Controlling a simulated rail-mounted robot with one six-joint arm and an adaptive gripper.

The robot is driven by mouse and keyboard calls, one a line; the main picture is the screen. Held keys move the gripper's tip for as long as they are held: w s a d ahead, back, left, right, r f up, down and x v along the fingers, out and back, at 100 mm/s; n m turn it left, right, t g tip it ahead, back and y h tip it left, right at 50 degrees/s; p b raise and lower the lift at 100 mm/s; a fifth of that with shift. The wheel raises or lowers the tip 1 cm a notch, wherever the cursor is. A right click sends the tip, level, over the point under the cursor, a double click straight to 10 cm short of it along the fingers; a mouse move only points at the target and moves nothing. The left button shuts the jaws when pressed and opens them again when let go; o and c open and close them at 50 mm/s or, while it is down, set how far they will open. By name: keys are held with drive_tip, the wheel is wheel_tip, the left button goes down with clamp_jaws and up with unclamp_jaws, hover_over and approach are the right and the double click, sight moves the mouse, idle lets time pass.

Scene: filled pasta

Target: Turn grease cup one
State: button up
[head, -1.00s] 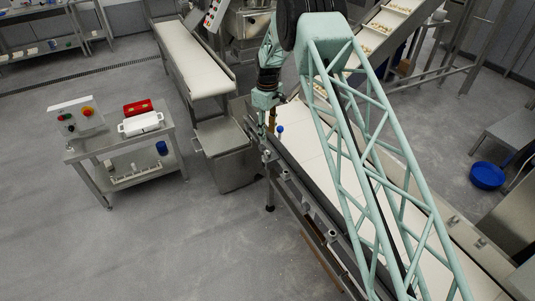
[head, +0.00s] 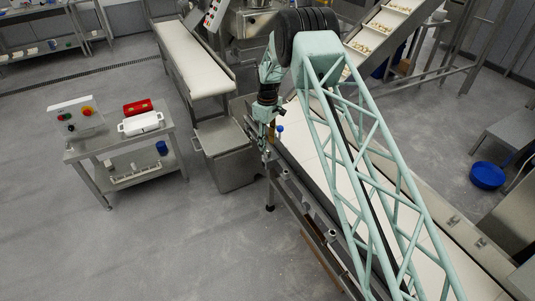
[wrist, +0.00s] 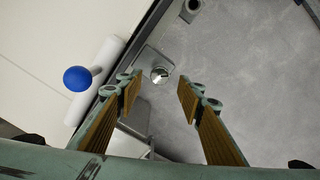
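In the wrist view, a small round metal cap (wrist: 160,74), which looks like a grease cup, sits on a plate at the conveyor's side rail. My gripper (wrist: 158,92) is open, its two tan-padded fingers on either side of the cap in the picture. The cap shows in the gap near the fingertips, and I see no contact. In the head view my gripper (head: 265,153) points down at the conveyor's near side edge. The cap is too small to make out there.
A blue ball knob (wrist: 77,78) on a white roller stands left of the fingers; it also shows in the head view (head: 280,129). The white conveyor belt (head: 304,134) runs beside my arm.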

sight(268, 152)
drive_tip(key=shift+f, duration=3.45)
drive_tip(key=shift+c, duration=0.7)
drive_tip(key=c, duration=0.7)
